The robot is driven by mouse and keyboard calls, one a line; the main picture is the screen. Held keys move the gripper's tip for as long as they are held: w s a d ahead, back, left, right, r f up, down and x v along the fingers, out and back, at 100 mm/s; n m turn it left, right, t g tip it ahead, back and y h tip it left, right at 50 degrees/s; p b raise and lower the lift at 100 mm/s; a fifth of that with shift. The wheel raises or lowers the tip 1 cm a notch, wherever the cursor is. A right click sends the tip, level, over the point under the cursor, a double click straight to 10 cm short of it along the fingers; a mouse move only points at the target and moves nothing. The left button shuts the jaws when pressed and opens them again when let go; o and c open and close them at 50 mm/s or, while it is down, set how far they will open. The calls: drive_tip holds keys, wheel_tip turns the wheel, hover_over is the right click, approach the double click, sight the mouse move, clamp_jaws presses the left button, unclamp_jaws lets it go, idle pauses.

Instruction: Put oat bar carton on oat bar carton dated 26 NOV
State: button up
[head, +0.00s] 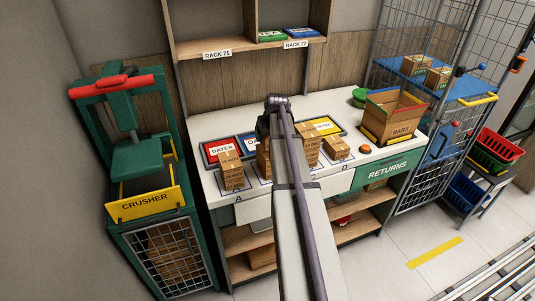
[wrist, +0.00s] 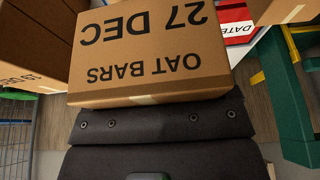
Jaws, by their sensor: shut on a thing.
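My gripper (wrist: 155,118) is shut on a brown carton (wrist: 150,50) in the wrist view. Its face reads OAT BARS and 27 DEC, upside down in the picture. In the head view my arm hides the gripper and most of what is behind it. Brown cartons stand on the white counter: a stack at the left (head: 231,172), one partly behind my arm (head: 263,158), a stack right of the arm (head: 308,142) and a small one (head: 337,149). Their print is too small to read surely, and I cannot tell which bears 26 NOV.
A red DATES sign (head: 222,150) and a yellow sign (head: 326,126) stand behind the cartons. An open BARS box (head: 393,116) is at the counter's right. The green crusher (head: 140,165) stands at the left, a wire cage trolley (head: 440,120) at the right.

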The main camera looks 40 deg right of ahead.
drive_tip(key=shift+f, duration=0.35)
wheel_tip(320, 180, down, 4)
drive_tip(key=b, duration=0.3)
drive_tip(key=shift+b, duration=0.3)
drive_tip(key=shift+r, duration=0.3)
drive_tip(key=shift+f, duration=0.2)
drive_tip(key=o, duration=0.9)
drive_tip(key=shift+r, duration=0.2)
drive_tip(key=p+v, duration=1.2)
drive_tip(key=shift+s+r, duration=0.1)
drive_tip(key=shift+r, duration=0.1)
drive_tip(key=shift+f, duration=0.15)
